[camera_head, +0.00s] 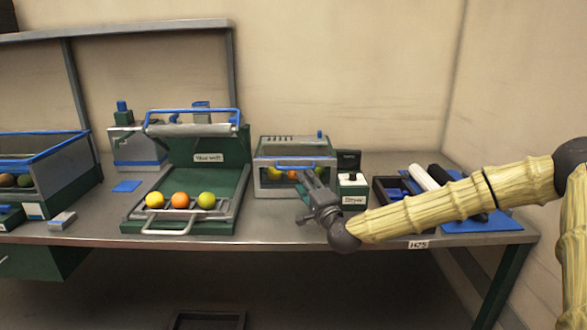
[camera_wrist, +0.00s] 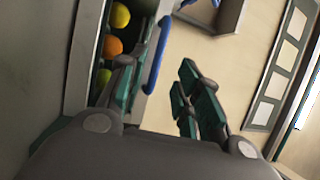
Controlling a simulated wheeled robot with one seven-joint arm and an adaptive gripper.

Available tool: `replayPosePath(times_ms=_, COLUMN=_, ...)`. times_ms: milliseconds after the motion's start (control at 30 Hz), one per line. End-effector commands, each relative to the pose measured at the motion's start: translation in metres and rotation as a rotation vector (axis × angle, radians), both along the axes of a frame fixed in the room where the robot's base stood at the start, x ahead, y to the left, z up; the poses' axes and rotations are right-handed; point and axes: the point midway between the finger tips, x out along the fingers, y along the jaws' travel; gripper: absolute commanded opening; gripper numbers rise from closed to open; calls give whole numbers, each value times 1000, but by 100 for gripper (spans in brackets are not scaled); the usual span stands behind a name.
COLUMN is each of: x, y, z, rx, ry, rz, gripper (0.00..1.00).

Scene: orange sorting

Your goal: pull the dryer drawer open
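The dryer (camera_head: 262,154) is a grey box with a blue front handle (camera_head: 296,167) and several fruits showing inside its front opening. My gripper (camera_head: 309,183) is in front of the dryer's right half, close to the handle. In the wrist view my gripper (camera_wrist: 160,85) is open, with two dark green fingers spread apart. The blue handle (camera_wrist: 153,58) shows just beyond the left finger, roughly in the gap between the fingers. I see nothing held, and cannot tell whether a finger touches the handle. An orange fruit (camera_wrist: 112,46) shows behind the dryer front.
A green press-like machine (camera_head: 240,185) with three fruits on its tray stands left of the dryer. A blue mat (camera_head: 490,222) lies at the table's right end.

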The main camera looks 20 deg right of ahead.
Motion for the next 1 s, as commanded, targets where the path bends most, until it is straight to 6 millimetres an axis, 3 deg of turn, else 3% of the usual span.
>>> replayPosePath(times_ms=300, x=51, y=7, z=8, rx=-2, ry=1, rz=1, gripper=34)
replayPosePath(times_ms=500, x=74, y=10, z=12, rx=-1, ry=2, rz=1, gripper=34)
replayPosePath(times_ms=967, x=84, y=11, z=14, rx=-1, ry=2, rz=1, gripper=34)
replayPosePath(times_ms=1000, x=84, y=11, z=14, rx=-1, ry=2, rz=1, gripper=30)
